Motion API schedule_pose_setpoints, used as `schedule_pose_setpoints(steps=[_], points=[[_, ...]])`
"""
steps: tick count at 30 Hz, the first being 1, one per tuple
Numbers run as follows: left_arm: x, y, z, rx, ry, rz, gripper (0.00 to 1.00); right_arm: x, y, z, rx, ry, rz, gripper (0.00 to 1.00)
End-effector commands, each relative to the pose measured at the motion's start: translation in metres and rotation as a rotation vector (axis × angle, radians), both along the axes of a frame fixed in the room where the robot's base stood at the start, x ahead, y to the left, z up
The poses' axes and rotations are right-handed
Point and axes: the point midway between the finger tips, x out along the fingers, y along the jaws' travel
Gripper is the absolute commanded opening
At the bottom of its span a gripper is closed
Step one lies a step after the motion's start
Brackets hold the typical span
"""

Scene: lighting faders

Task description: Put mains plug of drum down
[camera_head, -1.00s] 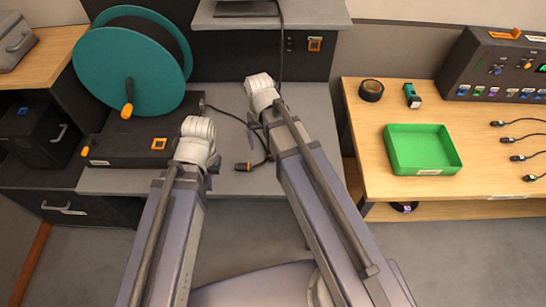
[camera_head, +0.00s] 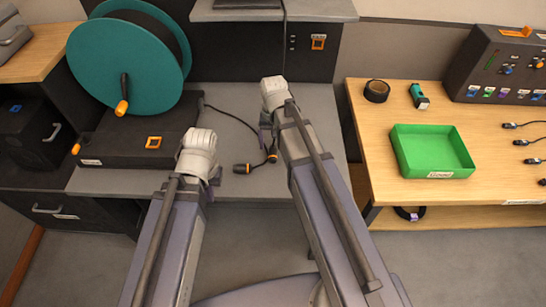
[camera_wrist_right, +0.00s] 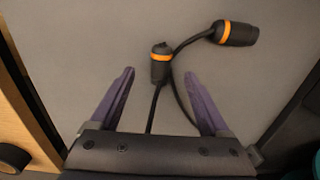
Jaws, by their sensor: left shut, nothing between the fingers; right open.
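Two black plugs with orange rings lie on the grey worktop (camera_head: 315,105); I cannot tell which belongs to the drum. One plug (camera_head: 242,169) lies left of my right gripper (camera_head: 266,140) and shows at the upper right of the wrist view (camera_wrist_right: 236,34). The other (camera_head: 272,158) is beside the right fingers; in the wrist view it stands out just past and between the open fingertips (camera_wrist_right: 160,65). The teal cable drum (camera_head: 90,60) stands on its black base at the left, its cable running right. My left gripper (camera_head: 214,177) is shut and empty, mostly hidden by its wrist.
A wooden table (camera_head: 400,200) at the right holds a green tray (camera_head: 467,172), a tape roll (camera_head: 376,91), a small teal item (camera_head: 418,96) and a fader console (camera_head: 500,65). A raised shelf (camera_head: 325,10) is behind. The worktop right of my right arm is clear.

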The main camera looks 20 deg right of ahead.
Motion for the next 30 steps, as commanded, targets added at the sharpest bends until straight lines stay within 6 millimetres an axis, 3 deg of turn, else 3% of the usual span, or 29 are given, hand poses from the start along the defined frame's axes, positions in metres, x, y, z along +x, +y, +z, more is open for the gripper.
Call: schedule_pose_setpoints(steps=[5, 16, 25, 30], points=[[0.0, 0.0, -0.008, 0.0, 0.0, 0.0, 0.0, 0.001, 0.0, -0.008, 0.0, 0.0, 0.0, 0.8], [0.0, 0.0, -0.051, 0.0, 0.0, 0.0, 0.0, 0.005, 0.0, -0.051, 0.0, 0.0, 0.0, 0.8], [0.0, 0.0, -0.051, 0.0, 0.0, 0.0, 0.0, 0.005, 0.0, -0.051, 0.0, 0.0, 0.0, 0.8], [0.0, 0.0, -0.051, 0.0, 0.0, 0.0, 0.0, 0.005, 0.0, -0.051, 0.0, 0.0, 0.0, 0.62]])
